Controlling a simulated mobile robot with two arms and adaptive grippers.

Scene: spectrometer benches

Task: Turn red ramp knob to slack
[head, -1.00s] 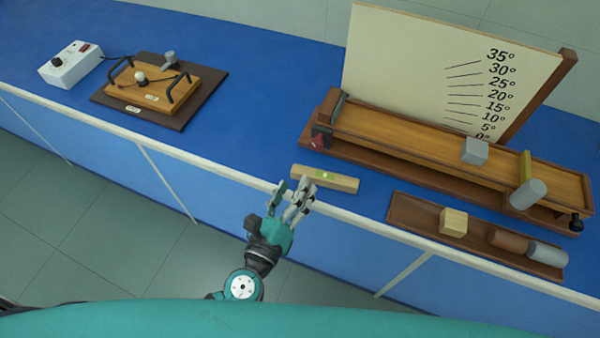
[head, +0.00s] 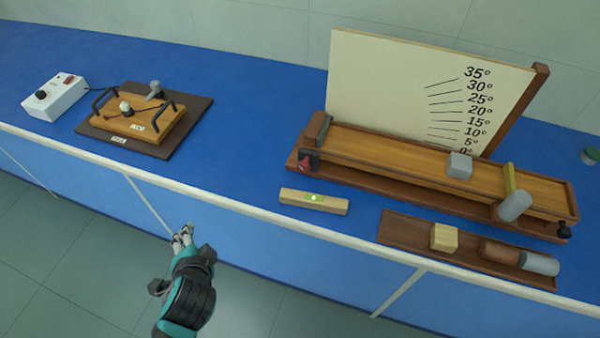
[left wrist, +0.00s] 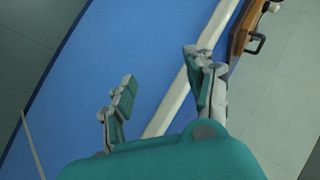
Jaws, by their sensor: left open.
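The red ramp knob (head: 306,163) sits at the left end of the wooden ramp (head: 420,165), low on its front side. The ramp board lies nearly flat in front of a white angle board (head: 400,90) marked in degrees. My left gripper (head: 182,236) is in front of the bench's front edge, left of and well apart from the knob. In the left wrist view the two fingers of my left gripper (left wrist: 160,95) are spread with nothing between them. The knob is not in the left wrist view. My right gripper is not in view.
A wooden spirit level (head: 327,205) lies near the bench edge below the knob. A brown tray (head: 392,228) holds blocks and cylinders. A grey block (head: 460,165) rests on the ramp. A wooden apparatus and a white box (head: 62,97) stand at left. The blue bench middle is clear.

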